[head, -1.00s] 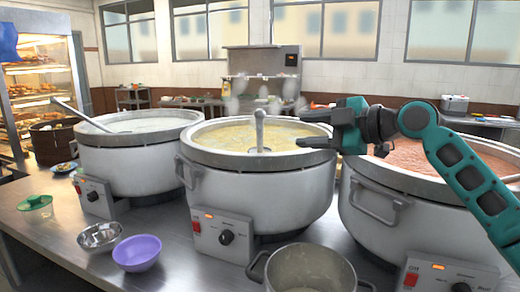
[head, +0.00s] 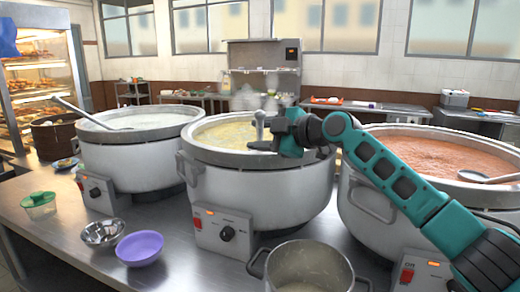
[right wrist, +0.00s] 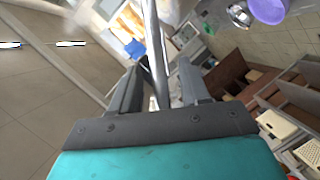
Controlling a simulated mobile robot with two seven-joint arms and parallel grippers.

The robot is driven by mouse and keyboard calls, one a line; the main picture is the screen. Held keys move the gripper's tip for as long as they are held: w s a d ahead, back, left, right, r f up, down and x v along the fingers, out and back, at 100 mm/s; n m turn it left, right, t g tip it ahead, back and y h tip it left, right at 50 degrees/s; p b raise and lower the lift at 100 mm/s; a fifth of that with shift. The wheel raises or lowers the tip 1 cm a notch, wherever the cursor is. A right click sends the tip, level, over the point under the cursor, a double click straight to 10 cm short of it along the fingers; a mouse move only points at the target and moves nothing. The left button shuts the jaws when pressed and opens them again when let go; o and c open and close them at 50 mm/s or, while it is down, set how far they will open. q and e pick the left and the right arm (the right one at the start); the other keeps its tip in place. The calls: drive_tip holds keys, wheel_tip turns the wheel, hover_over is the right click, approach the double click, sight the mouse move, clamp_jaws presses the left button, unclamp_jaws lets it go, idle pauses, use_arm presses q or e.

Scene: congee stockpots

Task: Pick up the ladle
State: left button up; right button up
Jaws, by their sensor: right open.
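A grey metal ladle (head: 260,122) stands nearly upright in the middle stockpot (head: 262,191), which holds yellowish congee. My right gripper (head: 266,145) is at the ladle's handle, above the pot's rim. In the right wrist view, the handle (right wrist: 156,50) runs between the two open fingers of my right gripper (right wrist: 158,80). I cannot tell whether either finger touches it. The ladle's lower end is hidden by the pot rim and my gripper. My left gripper is not in view.
The left stockpot (head: 135,165) holds pale congee and a ladle (head: 78,113). The right stockpot (head: 372,204) holds reddish congee and another ladle (head: 488,178). A metal bowl (head: 102,233), a purple bowl (head: 139,248) and a small open pot (head: 308,270) stand in front. Steam rises behind the middle pot.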

drive_tip(key=shift+c, duration=0.3)
clamp_jaws()
idle(1.1)
